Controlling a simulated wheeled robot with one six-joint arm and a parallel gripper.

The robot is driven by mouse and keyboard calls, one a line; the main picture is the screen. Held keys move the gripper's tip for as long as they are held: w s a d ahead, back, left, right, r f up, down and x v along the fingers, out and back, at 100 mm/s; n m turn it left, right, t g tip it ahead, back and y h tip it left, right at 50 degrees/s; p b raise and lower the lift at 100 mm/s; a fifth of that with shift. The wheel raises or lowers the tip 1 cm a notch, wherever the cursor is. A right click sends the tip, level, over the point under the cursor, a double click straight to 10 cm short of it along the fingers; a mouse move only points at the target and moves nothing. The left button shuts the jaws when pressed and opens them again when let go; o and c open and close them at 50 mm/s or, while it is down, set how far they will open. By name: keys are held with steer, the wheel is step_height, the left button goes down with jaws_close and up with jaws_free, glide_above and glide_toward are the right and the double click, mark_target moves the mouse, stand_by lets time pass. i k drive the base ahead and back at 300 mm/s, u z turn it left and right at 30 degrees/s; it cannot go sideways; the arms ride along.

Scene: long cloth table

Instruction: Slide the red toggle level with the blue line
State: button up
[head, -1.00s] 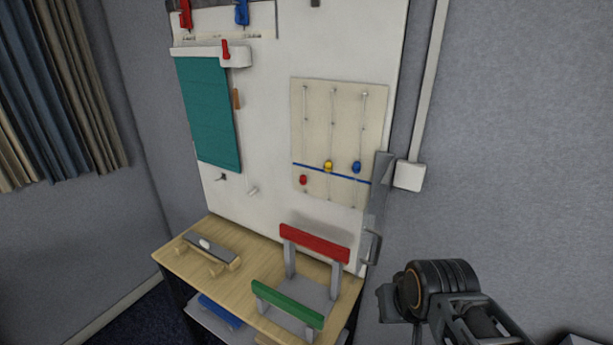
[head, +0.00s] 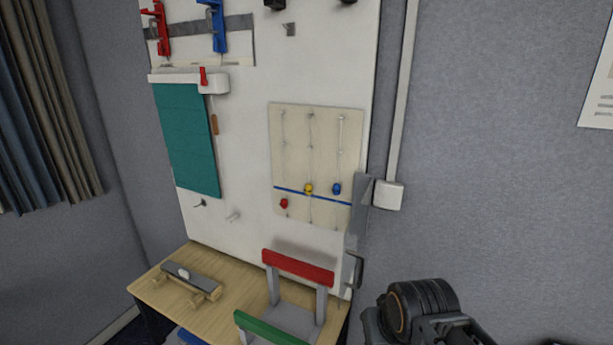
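The red toggle (head: 284,203) sits on the left cord of a cream panel on the white wall board. It is a little below the blue line (head: 312,196), which runs across the panel's lower part. The yellow toggle (head: 308,189) and the blue toggle (head: 337,188) are on the middle and right cords, at or just above the line. My arm shows at the bottom right, apart from the panel. My gripper's fingers are not in view.
A wooden table (head: 237,283) stands below the board, with a red-and-green-topped grey rack (head: 298,267) in front of the panel's lower side. A grey bracket (head: 357,220) is at the board's right edge. A teal cloth (head: 187,140) hangs left.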

mark_target(284, 203)
steer(key=z, duration=0.55)
steer(key=k, duration=1.25)
steer(key=u, duration=0.2)
steer(key=i, duration=0.6)
steer(key=u, duration=0.8)
steer(key=i, duration=1)
steer(key=z, duration=0.3)
